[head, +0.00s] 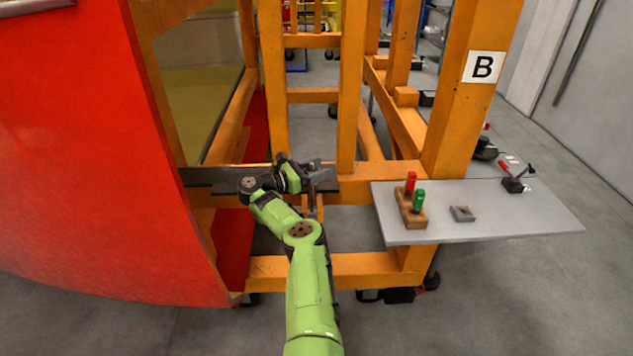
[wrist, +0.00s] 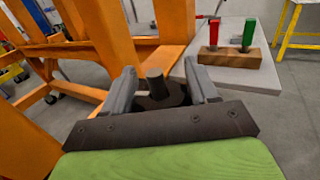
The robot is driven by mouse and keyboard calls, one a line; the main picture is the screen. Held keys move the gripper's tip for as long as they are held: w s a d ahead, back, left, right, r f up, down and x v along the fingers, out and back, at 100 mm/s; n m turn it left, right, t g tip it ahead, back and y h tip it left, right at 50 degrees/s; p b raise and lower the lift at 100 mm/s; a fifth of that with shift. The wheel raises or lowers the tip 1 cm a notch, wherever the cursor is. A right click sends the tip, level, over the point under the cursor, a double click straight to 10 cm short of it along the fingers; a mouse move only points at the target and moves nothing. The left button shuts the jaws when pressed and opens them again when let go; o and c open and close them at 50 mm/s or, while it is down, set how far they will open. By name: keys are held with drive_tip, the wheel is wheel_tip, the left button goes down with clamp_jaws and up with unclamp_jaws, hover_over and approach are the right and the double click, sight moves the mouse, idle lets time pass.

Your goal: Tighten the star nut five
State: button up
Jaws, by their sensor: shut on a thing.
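A dark star nut (wrist: 172,97) with a grey round stud (wrist: 155,83) standing up from its middle shows in the wrist view. My gripper (wrist: 159,72) has its two grey fingers on either side of this nut and is shut on it. No number on the nut can be seen. In the head view, my gripper (head: 323,180) is at the orange frame (head: 375,184), by the end of a dark bar (head: 205,178). The nut is too small or hidden to make out there.
A grey shelf (head: 480,225) to the right holds a wooden block (head: 411,213) with red and green handled tools, a small grey part (head: 462,214) and a clamp (head: 515,184). The red nosecone (head: 100,150) fills the left. Orange posts stand ahead, one marked B (head: 483,67).

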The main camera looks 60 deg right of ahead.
drive_tip(key=shift+s+f+m+g+y+b, duration=0.15)
drive_tip(key=shift+m+g+y+b, duration=0.65)
drive_tip(key=shift+b, duration=1.65)
drive_tip(key=shift+r+g+b, duration=0.2)
drive_tip(key=shift+g+b, duration=0.1)
drive_tip(key=shift+b, duration=0.4)
drive_tip(key=o, duration=1)
drive_tip(key=v, duration=0.7)
drive_tip(key=shift+w+a, duration=0.2)
drive_tip(key=shift+a, duration=0.05)
